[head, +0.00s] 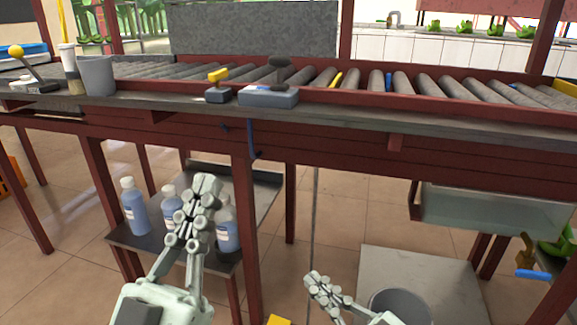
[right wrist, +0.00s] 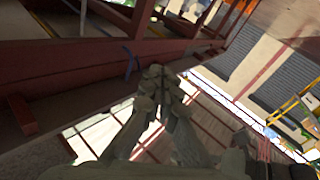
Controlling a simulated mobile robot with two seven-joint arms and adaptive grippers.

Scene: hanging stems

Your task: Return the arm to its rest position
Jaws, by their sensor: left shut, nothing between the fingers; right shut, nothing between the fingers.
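My left gripper (head: 207,186) is shut and empty in the head view. It is in front of the lower shelf under the bench and covers part of the bottles there. My right gripper (head: 312,279) is shut and empty, low in the middle of the head view, left of a grey bucket. In the right wrist view my right gripper (right wrist: 160,74) points toward a dark red beam, with tiled floor behind its fingers. Neither gripper visibly touches anything.
A red-framed roller conveyor (head: 440,125) crosses the view above both grippers. Bottles of blue liquid (head: 135,212) stand on a dark lower shelf (head: 118,236). A grey bucket (head: 400,303) and a glass tank (head: 490,210) are at the right. Floor shows between the legs.

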